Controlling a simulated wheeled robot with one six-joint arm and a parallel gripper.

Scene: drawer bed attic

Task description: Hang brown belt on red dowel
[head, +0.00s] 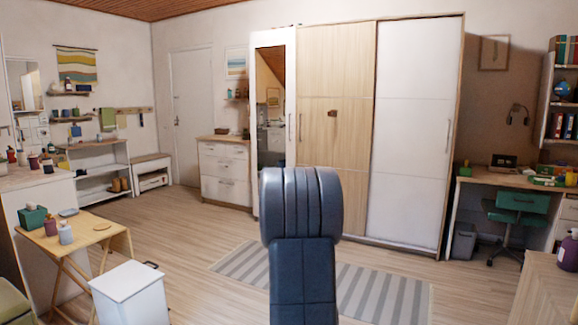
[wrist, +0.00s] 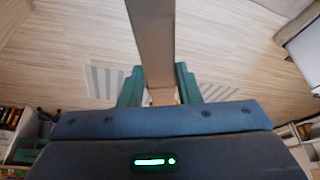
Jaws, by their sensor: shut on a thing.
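In the wrist view, my gripper (wrist: 159,80) has its two green fingers closed on a brown belt (wrist: 152,40). The belt shows as a flat light-brown strip running from between the fingers to the top edge of the picture. Its far end is out of view. In the head view neither the gripper nor the belt can be made out; my dark arm fills the lower middle. I cannot pick out a red dowel in either view.
A tall wardrobe (head: 417,130) stands behind my arm, with a small dark brown spot on its wooden door. A striped rug (head: 380,295) lies on the floor. A folding table (head: 110,236) and white bin (head: 130,292) stand left, a desk (head: 515,182) right. A wall rail (head: 135,110) holds hanging cloths.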

